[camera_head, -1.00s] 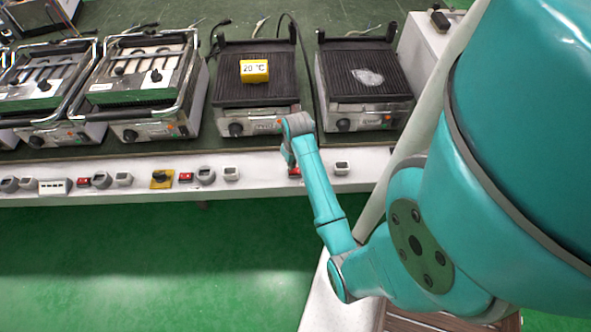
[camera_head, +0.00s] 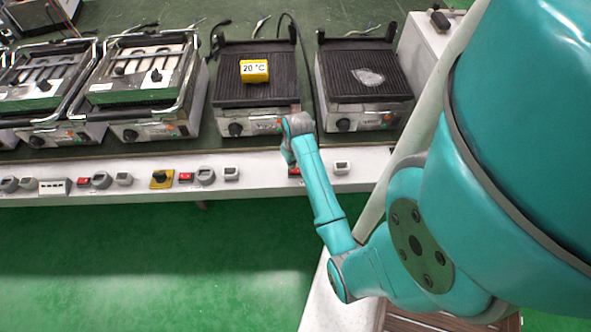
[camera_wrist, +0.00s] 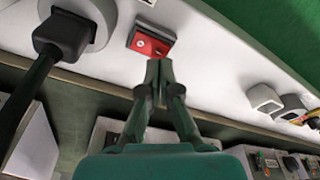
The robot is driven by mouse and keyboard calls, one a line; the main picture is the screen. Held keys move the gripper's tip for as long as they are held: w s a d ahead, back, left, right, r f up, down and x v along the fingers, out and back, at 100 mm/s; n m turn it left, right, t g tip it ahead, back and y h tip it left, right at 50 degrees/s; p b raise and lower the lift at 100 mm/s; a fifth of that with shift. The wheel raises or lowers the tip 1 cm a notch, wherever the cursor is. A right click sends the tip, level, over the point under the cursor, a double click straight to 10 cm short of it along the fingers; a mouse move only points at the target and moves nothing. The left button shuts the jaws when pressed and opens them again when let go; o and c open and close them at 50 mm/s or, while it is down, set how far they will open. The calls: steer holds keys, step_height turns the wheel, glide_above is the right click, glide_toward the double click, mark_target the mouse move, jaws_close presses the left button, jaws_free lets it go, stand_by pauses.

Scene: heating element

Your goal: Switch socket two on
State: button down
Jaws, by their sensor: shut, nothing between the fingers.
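In the wrist view, a red rocker switch (camera_wrist: 150,42) in a grey frame sits on the white panel. My gripper (camera_wrist: 160,63) is shut and empty, its fingertips just below the switch in the picture; I cannot tell whether they touch it. A black plug (camera_wrist: 62,38) sits in a round grey socket (camera_wrist: 103,12) left of the switch. In the head view, a red switch (camera_head: 294,171) shows beside the end of my arm, partly covered. Other red switches (camera_head: 185,177) (camera_head: 84,182) are farther left on the strip. No socket number is readable.
The white strip (camera_head: 262,181) runs along the table's front, with several sockets and a yellow-backed black knob (camera_head: 161,179). Contact grills stand behind it; one bears a yellow block (camera_head: 254,71) reading 20 °C. Green floor (camera_head: 130,255) in front is clear.

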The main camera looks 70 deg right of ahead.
mark_target(292, 171)
steer(key=shift+f, duration=1.15)
stand_by(0.7)
steer(key=shift+r, duration=3.55)
steer(key=s+a+f+n+t+h, duration=0.1)
steer(key=a+f+n+t, duration=0.15)
steer(key=a, duration=0.85)
steer(key=s+a+f+n+t+h, duration=0.1)
steer(key=a+f+t, duration=0.15)
steer(key=a, duration=0.95)
steer(key=s+a+r+n+t+y, duration=0.1)
steer(key=s+a+r+t, duration=0.2)
steer(key=r, duration=0.4)
steer(key=s+a+r+n+t+y, duration=0.1)
steer(key=s+a+r+t, duration=0.1)
steer(key=s+a+r, duration=0.4)
steer(key=s+a+r+n+t+y, duration=0.1)
steer(key=s+a+r+n+t, duration=0.1)
steer(key=s+r, duration=0.4)
step_height(292, 171, up, 3)
steer(key=shift+a+f+t, duration=0.15)
steer(key=shift+a+t, duration=0.65)
steer(key=shift+a, duration=0.45)
